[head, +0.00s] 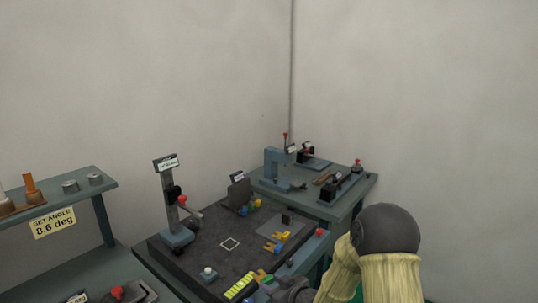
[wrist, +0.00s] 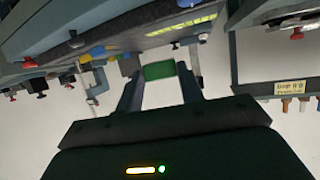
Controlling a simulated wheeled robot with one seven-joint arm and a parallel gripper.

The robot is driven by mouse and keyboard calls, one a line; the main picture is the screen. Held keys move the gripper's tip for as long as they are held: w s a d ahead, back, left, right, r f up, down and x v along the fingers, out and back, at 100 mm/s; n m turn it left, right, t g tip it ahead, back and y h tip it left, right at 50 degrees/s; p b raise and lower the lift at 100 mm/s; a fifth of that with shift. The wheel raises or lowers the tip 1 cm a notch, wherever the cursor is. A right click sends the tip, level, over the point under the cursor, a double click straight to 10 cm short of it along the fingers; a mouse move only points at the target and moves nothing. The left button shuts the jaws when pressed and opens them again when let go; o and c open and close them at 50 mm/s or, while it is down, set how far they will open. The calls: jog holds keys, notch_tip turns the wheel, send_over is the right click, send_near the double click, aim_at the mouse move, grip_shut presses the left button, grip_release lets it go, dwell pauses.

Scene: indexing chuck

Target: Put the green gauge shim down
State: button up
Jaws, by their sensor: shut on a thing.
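The green gauge shim (wrist: 167,70) is a small flat green piece in the wrist view. It sits between the two fingertips of my gripper (wrist: 160,73), which is shut on it. The shim appears clear of any surface in the wrist view. In the head view my gripper (head: 285,289) is at the bottom, by the front edge of the dark surface plate (head: 205,250). A small green patch shows there, but I cannot tell if it is the shim.
A white square outline (head: 230,243) marks the dark plate. A gauge stand (head: 175,230) rises at its left rear. Yellow and orange pieces (head: 270,247) lie to the right, beside a grey pad.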

jog(key=s+d+f+m+t+h+p, duration=0.1)
jog(key=s+d+f+m+h, duration=0.2)
jog(key=d, duration=0.4)
jog(key=s+d+f+m+t+h+p, duration=0.1)
jog(key=s+d+f+m+h, duration=0.2)
jog(key=d+f, duration=0.4)
jog(key=shift+s+f+m+t+h+p, duration=0.4)
jog(key=shift+f+m+h, duration=0.3)
jog(key=shift+h, duration=0.4)
jog(key=shift+d, duration=0.1)
jog(key=s+f, duration=0.4)
jog(key=f, duration=0.1)
jog(key=shift+s+f, duration=0.15)
jog(key=shift+f, duration=0.05)
